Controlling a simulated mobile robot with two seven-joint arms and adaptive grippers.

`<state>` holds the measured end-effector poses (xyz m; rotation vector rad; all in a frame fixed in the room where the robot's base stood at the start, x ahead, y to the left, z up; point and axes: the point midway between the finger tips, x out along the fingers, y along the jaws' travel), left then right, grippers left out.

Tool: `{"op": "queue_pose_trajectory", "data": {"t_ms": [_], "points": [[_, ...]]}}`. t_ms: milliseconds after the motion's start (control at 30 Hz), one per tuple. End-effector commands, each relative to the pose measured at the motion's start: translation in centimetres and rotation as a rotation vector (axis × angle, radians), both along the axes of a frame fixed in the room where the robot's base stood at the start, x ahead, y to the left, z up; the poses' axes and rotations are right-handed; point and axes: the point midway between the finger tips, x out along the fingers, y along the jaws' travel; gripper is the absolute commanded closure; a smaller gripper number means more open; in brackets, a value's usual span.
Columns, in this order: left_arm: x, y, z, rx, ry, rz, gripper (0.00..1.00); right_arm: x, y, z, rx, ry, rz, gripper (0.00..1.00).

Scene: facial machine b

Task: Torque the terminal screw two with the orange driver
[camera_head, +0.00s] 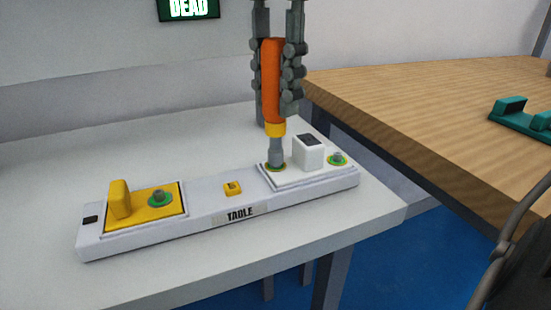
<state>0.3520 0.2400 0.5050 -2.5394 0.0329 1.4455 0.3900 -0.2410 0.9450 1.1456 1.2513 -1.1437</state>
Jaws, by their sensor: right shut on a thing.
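The orange driver (271,85) stands upright, with a yellow collar and a grey tip. My right gripper (276,95) is shut on the orange handle from above. The driver's tip rests at a green-ringed terminal (276,167) on the white pad at the right part of the long board (205,205). The tip hides the screw there. Another green-ringed screw (338,158) sits at the right end of the pad, past a white block (308,151). A third green-ringed screw (159,197) sits on the yellow plate at the left.
The board lies on a white table (60,180) and bears a "TABLE" label. A yellow upright tab (119,199) stands on its left plate. A wooden table (430,105) with a teal holder (524,118) is at the right. A "DEAD" display (188,8) hangs behind.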

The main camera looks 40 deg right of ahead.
Motion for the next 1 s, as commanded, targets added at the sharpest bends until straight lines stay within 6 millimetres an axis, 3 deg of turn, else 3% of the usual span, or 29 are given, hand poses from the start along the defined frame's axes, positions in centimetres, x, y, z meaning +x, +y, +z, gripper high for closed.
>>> {"op": "queue_pose_trajectory", "data": {"t_ms": [700,1000], "points": [[0.0,0.0,3.7,0.0,0.0,0.0,0.6,0.0,0.0,4.6,0.0,-0.001,0.001,1.0],[0.0,0.0,3.8,0.0,0.0,0.0,0.6,0.0,0.0,4.8,0.0,-0.001,0.001,1.0]]}}
